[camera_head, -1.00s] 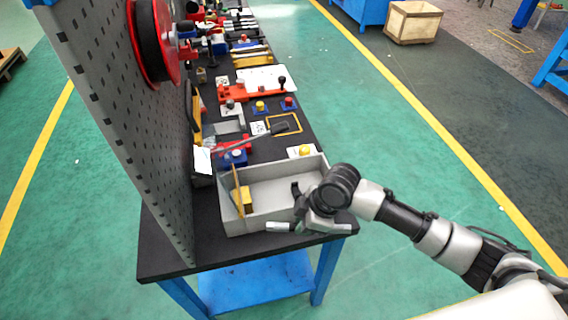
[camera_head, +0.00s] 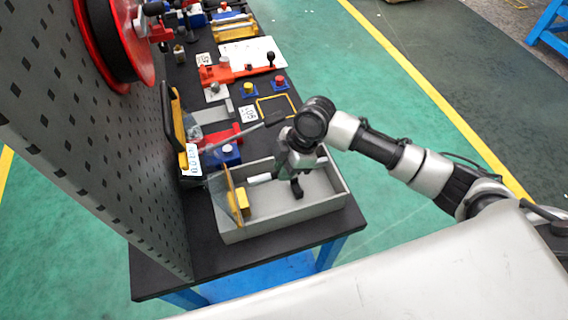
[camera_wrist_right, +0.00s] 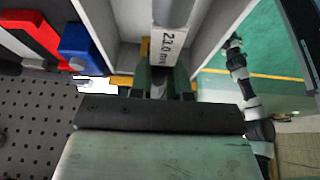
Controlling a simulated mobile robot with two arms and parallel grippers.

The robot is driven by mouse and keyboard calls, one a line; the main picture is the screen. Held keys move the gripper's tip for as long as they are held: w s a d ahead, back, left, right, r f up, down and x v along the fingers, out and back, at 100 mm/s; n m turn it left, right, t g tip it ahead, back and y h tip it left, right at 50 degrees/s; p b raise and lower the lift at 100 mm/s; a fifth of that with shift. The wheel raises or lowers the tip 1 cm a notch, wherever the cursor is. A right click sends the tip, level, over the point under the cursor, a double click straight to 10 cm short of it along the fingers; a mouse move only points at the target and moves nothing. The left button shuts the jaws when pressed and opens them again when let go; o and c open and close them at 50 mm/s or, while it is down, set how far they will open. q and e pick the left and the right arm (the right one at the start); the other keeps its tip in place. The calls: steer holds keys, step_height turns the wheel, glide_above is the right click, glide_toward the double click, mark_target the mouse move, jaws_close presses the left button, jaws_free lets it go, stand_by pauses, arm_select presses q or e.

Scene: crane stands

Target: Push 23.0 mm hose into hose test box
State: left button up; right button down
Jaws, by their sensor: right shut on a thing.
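The grey open-topped box (camera_head: 290,222), apparently the hose test box, stands at the near end of the table. A yellow block (camera_head: 243,201) and a thin tan plate (camera_head: 231,192) are at its left end. My right gripper (camera_head: 283,172) is over the box, shut on a pale hose (camera_head: 260,179). The hose points left towards the plate; I cannot tell if they touch. In the right wrist view the hose (camera_wrist_right: 168,42) carries a size label, its digits hard to read, and sits between the fingers (camera_wrist_right: 162,84).
A grey perforated panel (camera_head: 120,150) rises along the table's left side. A blue block with a white top (camera_head: 228,154) and a red clamp (camera_head: 238,72) lie beyond the box.

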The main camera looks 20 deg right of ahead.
steer(key=shift+w, duration=0.15)
steer(key=shift+w+p, duration=0.1)
steer(key=shift+p, duration=0.35)
steer(key=shift+f+b, duration=0.4)
steer(key=shift+f, duration=0.25)
steer(key=shift+f+b, duration=0.3)
steer(key=shift+f, duration=0.05)
step_height(320, 180, down, 4)
steer(key=shift+f+b, duration=0.1)
steer(key=shift+b, duration=1.05)
steer(key=shift+f+b, duration=0.65)
steer(key=shift+f, duration=0.6)
arm_select(q)
steer(key=f, duration=0.4)
steer(key=shift+w+d, duration=0.1)
steer(key=shift+w, duration=0.2)
steer(key=shift+r, duration=0.15)
arm_select(e)
steer(key=shift+a, duration=0.35)
